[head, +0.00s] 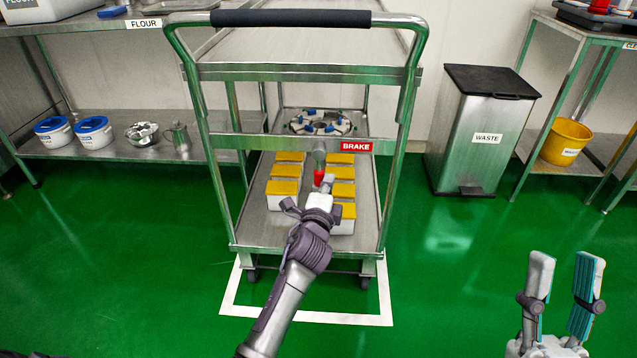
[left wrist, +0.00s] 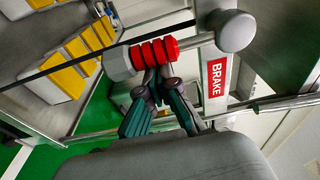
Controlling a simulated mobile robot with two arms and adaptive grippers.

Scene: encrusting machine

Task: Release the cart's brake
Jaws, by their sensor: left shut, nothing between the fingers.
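The cart (head: 388,215) is a steel trolley standing inside a white floor outline. Its brake lever has a red ribbed grip (head: 319,178) and hangs below the cart's middle crossbar, left of the red BRAKE label (head: 343,146). In the left wrist view, the red grip (left wrist: 154,53) lies across the picture, with the BRAKE label (left wrist: 217,77) to its right. My left gripper (head: 323,188) is at the grip, its fingers (left wrist: 157,84) shut and empty just below it; whether they touch it I cannot tell. My right gripper (head: 567,275) is open and empty, away from the cart.
Yellow-lidded white boxes (head: 284,188) and a round metal part with blue pieces (head: 320,122) lie on the cart's lower shelf. A waste bin (head: 480,130) stands right of the cart. A bench with tubs (head: 94,131) is at left. The green floor in front is clear.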

